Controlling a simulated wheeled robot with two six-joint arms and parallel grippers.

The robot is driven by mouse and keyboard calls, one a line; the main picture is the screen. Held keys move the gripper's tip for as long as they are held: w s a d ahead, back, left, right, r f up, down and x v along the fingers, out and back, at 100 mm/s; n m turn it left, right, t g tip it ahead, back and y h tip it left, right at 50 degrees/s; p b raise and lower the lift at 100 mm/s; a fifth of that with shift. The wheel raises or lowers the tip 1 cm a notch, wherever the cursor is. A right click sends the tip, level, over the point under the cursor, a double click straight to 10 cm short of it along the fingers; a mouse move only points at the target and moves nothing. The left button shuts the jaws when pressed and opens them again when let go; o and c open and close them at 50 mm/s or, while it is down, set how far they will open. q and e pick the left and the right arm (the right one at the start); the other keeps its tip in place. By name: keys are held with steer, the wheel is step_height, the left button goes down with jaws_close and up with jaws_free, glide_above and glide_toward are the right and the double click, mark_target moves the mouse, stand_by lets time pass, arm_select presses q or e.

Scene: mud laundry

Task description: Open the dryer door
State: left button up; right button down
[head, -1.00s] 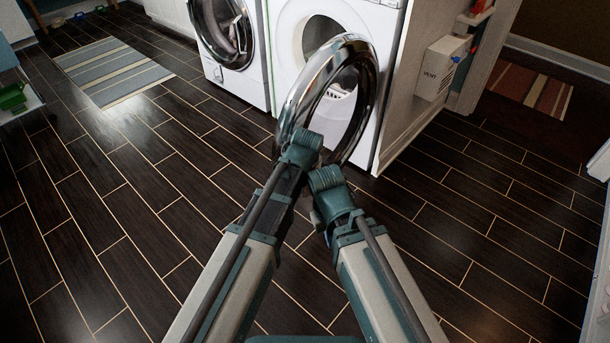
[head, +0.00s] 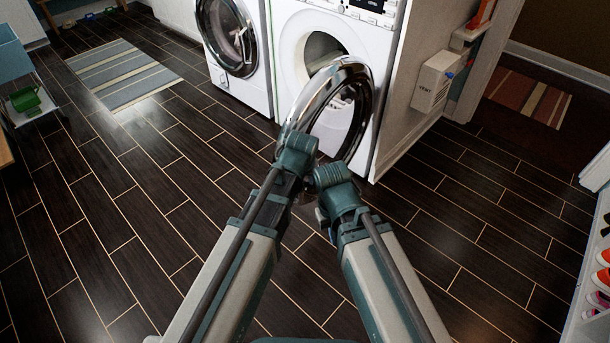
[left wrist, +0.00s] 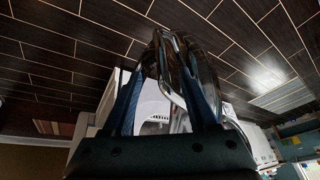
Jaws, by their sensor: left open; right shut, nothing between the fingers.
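The dryer (head: 385,95) is the white front-loader at top centre in the head view. Its round opening (head: 322,52) is uncovered. Its door (head: 350,75), a shiny chrome-and-dark ring, stands swung out from the front, towards me. My left gripper (left wrist: 163,58) is open in the left wrist view, its blue fingers on either side of part of the door ring; contact cannot be told. In the head view it is mostly hidden behind my left wrist. My right gripper (head: 322,213) is shut and empty, low beside the door's lower edge and partly hidden by my right wrist.
A second front-loader (head: 262,85) with its dark door closed stands left of the dryer. A panel (head: 405,120) and white box (head: 435,80) are on the right. A striped rug (head: 125,75) lies left. Shoes (head: 598,278) line the right edge. The dark floor between is clear.

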arm_select(q)
steer(key=p+v, duration=0.1)
steer(key=v, duration=0.1)
steer(key=shift+s+r, duration=0.1)
steer(key=shift+r, duration=0.3)
arm_select(e)
steer(key=r, duration=0.2)
steer(key=shift+s+d+r, duration=0.2)
steer(key=shift+d+r, duration=0.1)
steer(key=shift+d, duration=0.05)
